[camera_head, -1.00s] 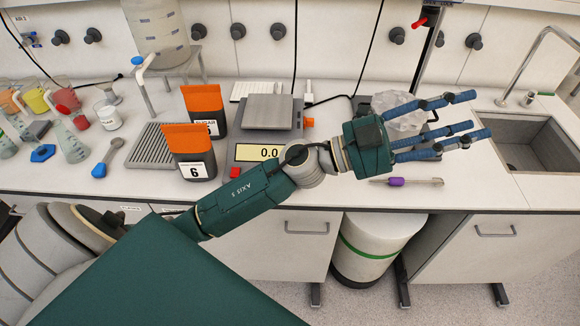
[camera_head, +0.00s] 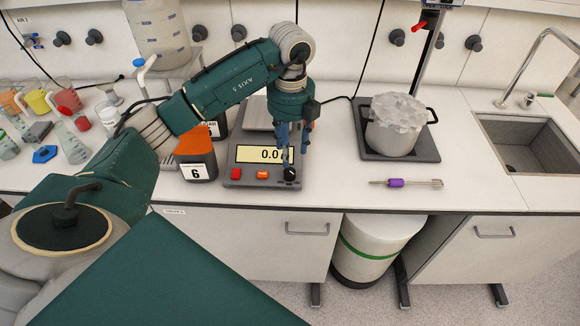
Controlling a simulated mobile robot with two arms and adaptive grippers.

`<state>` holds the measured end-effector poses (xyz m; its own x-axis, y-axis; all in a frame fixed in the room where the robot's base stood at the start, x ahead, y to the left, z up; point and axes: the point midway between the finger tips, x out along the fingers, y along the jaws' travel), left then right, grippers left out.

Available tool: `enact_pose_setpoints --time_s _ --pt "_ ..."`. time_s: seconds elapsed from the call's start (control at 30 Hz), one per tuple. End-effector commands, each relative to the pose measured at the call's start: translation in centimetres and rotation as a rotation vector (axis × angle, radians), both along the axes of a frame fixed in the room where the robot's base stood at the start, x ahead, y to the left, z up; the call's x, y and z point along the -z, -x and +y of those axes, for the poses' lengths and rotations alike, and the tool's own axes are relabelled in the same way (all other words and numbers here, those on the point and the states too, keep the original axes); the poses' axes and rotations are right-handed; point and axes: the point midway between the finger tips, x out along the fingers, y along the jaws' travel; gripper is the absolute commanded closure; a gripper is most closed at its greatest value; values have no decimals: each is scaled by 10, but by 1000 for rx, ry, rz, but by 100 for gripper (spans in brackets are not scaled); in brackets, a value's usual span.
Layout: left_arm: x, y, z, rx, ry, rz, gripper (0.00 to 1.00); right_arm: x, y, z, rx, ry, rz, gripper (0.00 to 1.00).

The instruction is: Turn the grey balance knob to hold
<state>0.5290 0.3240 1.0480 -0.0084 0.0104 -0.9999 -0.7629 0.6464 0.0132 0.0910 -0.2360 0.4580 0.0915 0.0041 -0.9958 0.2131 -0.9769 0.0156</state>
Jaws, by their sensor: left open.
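The balance (camera_head: 232,183) stands on the bench, with a lit display (camera_head: 262,154) reading 0.0, partly covered by my fingers. On its front panel are a red button (camera_head: 236,173), an orange button (camera_head: 262,174) and a dark round knob (camera_head: 291,175) at the right end. The knob's marks are too small to read. My left gripper (camera_head: 293,152) points down with its blue fingers open, just above and behind the knob. I cannot tell whether a fingertip touches it. My right gripper is not in view.
A pot of clear chunks (camera_head: 392,135) sits on a dark plate to the right. A purple-handled tool (camera_head: 397,183) lies near the front edge. The sink (camera_head: 535,145) is far right.

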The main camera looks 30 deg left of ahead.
Motion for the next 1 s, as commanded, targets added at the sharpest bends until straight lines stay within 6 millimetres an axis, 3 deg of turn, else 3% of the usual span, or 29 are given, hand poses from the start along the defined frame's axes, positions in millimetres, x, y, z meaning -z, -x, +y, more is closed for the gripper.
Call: enact_pose_setpoints --time_s 0.2,0.4,0.83,1.0 --pt "42 2 -1 2 3 5 55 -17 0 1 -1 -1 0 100" --pt "70 1 -1 2 3 3 55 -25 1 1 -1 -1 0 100" --pt "82 0 -1 4 3 -2 55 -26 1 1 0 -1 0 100" --pt "82 0 -1 4 3 -1 89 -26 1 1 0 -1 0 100"
